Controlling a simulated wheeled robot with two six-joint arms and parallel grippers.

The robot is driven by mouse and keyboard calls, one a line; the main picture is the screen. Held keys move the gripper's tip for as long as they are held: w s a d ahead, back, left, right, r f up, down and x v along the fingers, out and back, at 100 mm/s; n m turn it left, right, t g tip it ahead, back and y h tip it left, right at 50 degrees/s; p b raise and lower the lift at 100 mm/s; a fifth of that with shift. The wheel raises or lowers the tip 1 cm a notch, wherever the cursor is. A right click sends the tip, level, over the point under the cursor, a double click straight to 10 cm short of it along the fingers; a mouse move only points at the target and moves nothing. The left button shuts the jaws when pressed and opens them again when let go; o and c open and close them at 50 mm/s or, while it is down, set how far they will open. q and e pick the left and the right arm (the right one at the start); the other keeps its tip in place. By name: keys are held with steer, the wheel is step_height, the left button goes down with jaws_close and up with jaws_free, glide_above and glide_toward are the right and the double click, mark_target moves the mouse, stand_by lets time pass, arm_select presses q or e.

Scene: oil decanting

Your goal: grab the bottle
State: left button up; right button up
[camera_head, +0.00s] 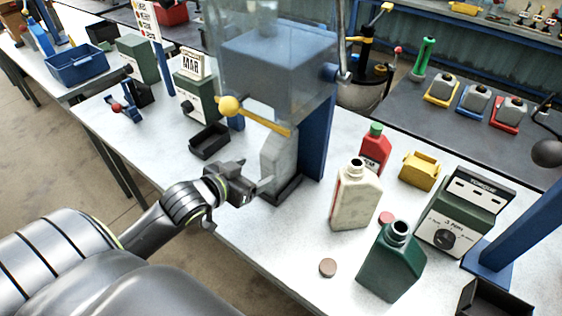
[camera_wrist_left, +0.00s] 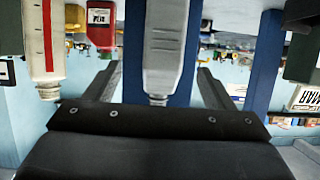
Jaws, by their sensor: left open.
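A grey bottle (camera_head: 278,158) stands upright on the base of the blue dispenser, below its clear tank. My left gripper (camera_head: 258,188) is open, low in front of this bottle at its near left side. In the left wrist view, where the scene appears upside down, the grey bottle (camera_wrist_left: 164,45) lies in line with the gap between the two fingers. I cannot tell whether the fingertips reach around it. My right gripper is not in view.
The blue dispenser column (camera_head: 318,135) rises right behind the grey bottle, with a yellow-knobbed lever (camera_head: 255,115) above. A black tray (camera_head: 209,141) lies to the left. A brown cap (camera_head: 328,267) lies near the table edge.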

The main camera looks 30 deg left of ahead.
mark_target(268, 165)
arm_select(q)
steer(key=x, duration=0.5)
steer(key=shift+w, duration=0.1)
steer(key=shift+p+x, duration=0.8)
steer(key=shift+x, duration=1.4)
steer(key=shift+w+a+f, duration=0.15)
steer(key=shift+w+f, duration=0.1)
steer(key=shift+w, duration=0.35)
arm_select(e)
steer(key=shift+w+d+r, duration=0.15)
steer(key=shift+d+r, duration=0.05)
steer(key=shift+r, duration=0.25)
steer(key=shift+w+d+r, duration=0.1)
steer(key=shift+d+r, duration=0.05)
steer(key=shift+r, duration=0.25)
arm_select(q)
steer(key=shift+c, duration=0.2)
steer(key=c, duration=0.7)
jaws_close()
steer(key=shift+r, duration=0.15)
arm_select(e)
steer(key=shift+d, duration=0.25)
